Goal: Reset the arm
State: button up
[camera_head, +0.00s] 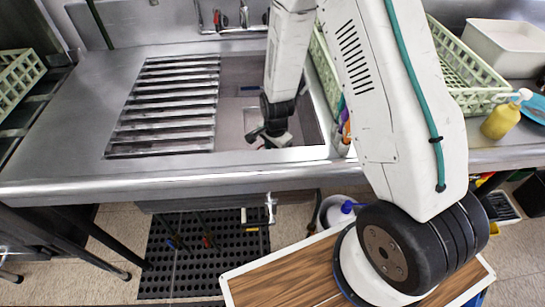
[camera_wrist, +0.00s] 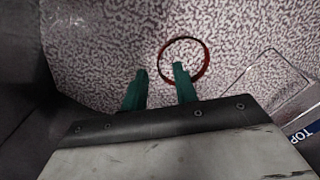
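My gripper (camera_head: 270,138) hangs at the end of my arm, low over the sink basin (camera_head: 234,117) in the head view. In the wrist view, its two green fingers (camera_wrist: 159,75) stand apart with nothing visible between them. A thin reddish-brown ring (camera_wrist: 205,60) shows around and beyond the right fingertip, against a speckled surface (camera_wrist: 110,40). I cannot tell whether the finger touches the ring, or whether the ring is the rim of something.
A slatted rack (camera_head: 168,105) covers the sink's left side. The faucet (camera_head: 243,17) stands behind. Green crates (camera_head: 470,75), a white tub (camera_head: 508,45) and a yellow bottle (camera_head: 501,120) are at right. A clear-edged item marked "TOP" (camera_wrist: 302,134) lies right in the wrist view.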

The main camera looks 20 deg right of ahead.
jog(key=s+r+n, duration=0.3)
jog(key=r, duration=1)
jog(key=s+r+n, duration=0.3)
jog(key=s+r, duration=0.1)
jog(key=r, duration=0.9)
jog(key=s+d+r+n, duration=0.1)
jog(key=s+r+n, duration=0.2)
jog(key=s+r, duration=0.3)
jog(key=s+d+r+n, duration=0.1)
jog(key=s+r+n, duration=0.3)
jog(key=s, duration=1)
notch_tip(320, 180, up, 3)
jog(key=shift+d+r+n, duration=0.15)
jog(key=shift+d+n, duration=0.15)
jog(key=shift+w, duration=0.1)
